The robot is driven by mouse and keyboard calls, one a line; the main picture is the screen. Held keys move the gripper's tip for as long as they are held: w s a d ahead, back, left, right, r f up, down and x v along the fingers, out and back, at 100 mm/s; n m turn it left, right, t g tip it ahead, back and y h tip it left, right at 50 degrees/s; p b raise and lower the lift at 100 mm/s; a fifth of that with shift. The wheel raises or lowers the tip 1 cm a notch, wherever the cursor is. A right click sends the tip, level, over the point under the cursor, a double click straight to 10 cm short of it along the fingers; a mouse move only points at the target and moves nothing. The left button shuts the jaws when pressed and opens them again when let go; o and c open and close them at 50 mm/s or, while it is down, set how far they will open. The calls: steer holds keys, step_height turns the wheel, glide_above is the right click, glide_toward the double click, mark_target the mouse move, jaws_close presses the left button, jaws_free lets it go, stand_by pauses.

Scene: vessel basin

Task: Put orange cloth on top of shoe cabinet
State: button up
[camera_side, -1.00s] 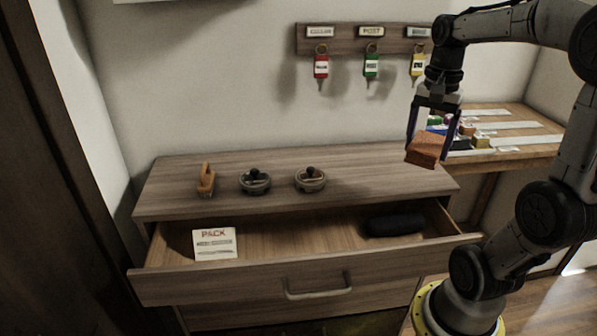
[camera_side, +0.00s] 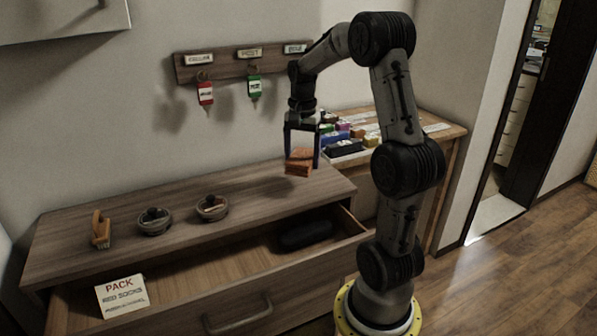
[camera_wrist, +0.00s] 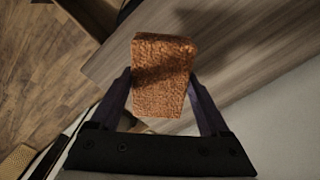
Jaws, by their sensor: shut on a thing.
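The orange cloth (camera_side: 299,161) is a folded, textured block. My gripper (camera_side: 301,154) is shut on it, with one finger on each side. In the wrist view the cloth (camera_wrist: 161,75) sits between the two dark fingertips (camera_wrist: 160,85). The shoe cabinet (camera_side: 262,199) is a wooden unit with a flat top and an open upper drawer. The cloth is over the right end of the cabinet top, near its back; I cannot tell for sure whether it touches the surface.
On the cabinet top stand a brush (camera_side: 101,230) and two round tins (camera_side: 154,221) (camera_side: 211,208). The open drawer holds a PACK card (camera_side: 121,296) and a dark rolled item (camera_side: 305,234). A side table (camera_side: 437,131) holds several small colored items. Keys hang on a wall rack (camera_side: 228,64).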

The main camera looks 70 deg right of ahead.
mark_target(299, 182)
steer(key=shift+w+d+f, duration=0.25)
steer(key=shift+d+f, duration=0.05)
steer(key=shift+f, duration=0.2)
steer(key=shift+w+d+f, duration=0.25)
steer(key=shift+d+f, duration=0.05)
steer(key=shift+f, duration=0.2)
steer(key=shift+w+d+f, duration=0.15)
steer(key=shift+f, duration=1.55)
steer(key=shift+f, duration=0.15)
steer(key=o, duration=1.2)
steer(key=shift+c, duration=0.2)
